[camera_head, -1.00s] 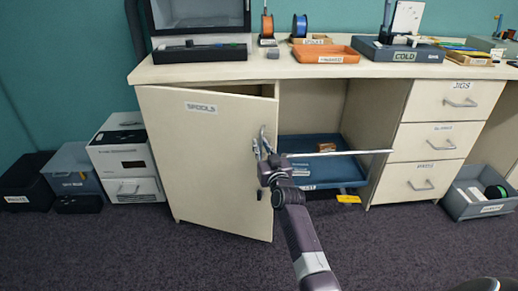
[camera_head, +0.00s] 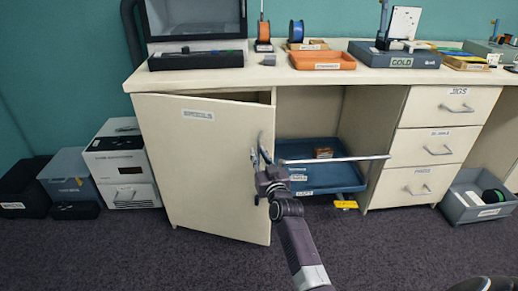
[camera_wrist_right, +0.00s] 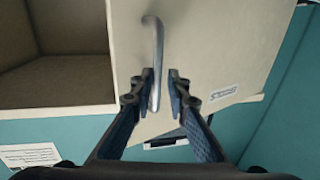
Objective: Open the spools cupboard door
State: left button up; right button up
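The spools cupboard door (camera_head: 200,160) is a cream panel with a "SPOOLS" label (camera_head: 198,115). It stands ajar, with a dark gap along its top. Its upright metal handle (camera_head: 262,143) is near the free edge. My right gripper (camera_head: 260,160) is at the handle. In the right wrist view the handle (camera_wrist_right: 158,50) runs down between the gripper's fingers (camera_wrist_right: 162,92), close against the left one, with a gap to the right one. The wrist view also shows the door (camera_wrist_right: 215,45) and part of an open compartment (camera_wrist_right: 60,75). My left gripper is not in view.
A blue tray (camera_head: 330,185) sits in the open bay right of the door, with a thin pale bar (camera_head: 345,159) across its front. White boxes (camera_head: 122,165) stand on the floor left of the cupboard. Drawers (camera_head: 440,147) are at the right.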

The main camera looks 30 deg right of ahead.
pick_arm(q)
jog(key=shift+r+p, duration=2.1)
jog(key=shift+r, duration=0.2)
pick_arm(e)
jog(key=s+a, duration=0.3)
jog(key=s, duration=0.2)
jog(key=shift+s+a, duration=0.15)
jog(key=shift+s, duration=0.2)
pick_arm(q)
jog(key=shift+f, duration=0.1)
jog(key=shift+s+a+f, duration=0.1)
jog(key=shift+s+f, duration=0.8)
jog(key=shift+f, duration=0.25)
